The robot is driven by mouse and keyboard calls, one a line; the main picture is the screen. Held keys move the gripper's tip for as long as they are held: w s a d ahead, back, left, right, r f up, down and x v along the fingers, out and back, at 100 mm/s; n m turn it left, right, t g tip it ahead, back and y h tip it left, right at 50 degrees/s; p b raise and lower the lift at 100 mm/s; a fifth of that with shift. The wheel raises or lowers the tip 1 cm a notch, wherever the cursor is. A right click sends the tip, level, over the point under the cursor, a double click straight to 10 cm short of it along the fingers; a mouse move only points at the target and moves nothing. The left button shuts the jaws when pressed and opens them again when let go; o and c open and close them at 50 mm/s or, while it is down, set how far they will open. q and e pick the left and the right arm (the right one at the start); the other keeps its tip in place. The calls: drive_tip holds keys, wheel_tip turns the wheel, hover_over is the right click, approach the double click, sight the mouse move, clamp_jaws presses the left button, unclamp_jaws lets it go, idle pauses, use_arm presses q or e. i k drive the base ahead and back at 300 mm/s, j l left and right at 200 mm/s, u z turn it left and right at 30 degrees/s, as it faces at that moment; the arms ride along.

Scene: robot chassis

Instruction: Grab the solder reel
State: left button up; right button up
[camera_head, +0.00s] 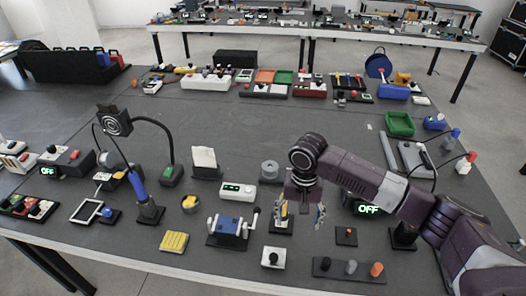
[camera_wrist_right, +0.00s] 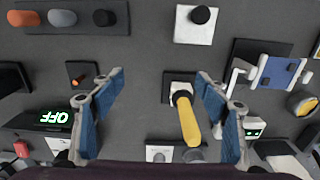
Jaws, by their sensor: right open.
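A grey spool-like cylinder (camera_head: 269,168), which looks like the solder reel, stands on the table behind and left of my right gripper in the head view. A grey round thing at the bottom of the wrist view (camera_wrist_right: 193,155) may be the same reel, partly cut off. My right gripper (camera_head: 301,212) points down over the table, open and empty, with its blue fingertips spread (camera_wrist_right: 160,80) in the wrist view. The reel is outside the fingers. My left gripper is not in view.
A yellow-handled tool (camera_wrist_right: 187,118) on a dark base lies below and between the fingers. A blue device with cranks (camera_head: 229,227), a white block with a black knob (camera_head: 273,257) and an OFF display (camera_head: 368,209) are nearby. The table's middle back is clear.

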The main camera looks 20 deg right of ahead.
sight(271, 173)
drive_tip(key=i, duration=1)
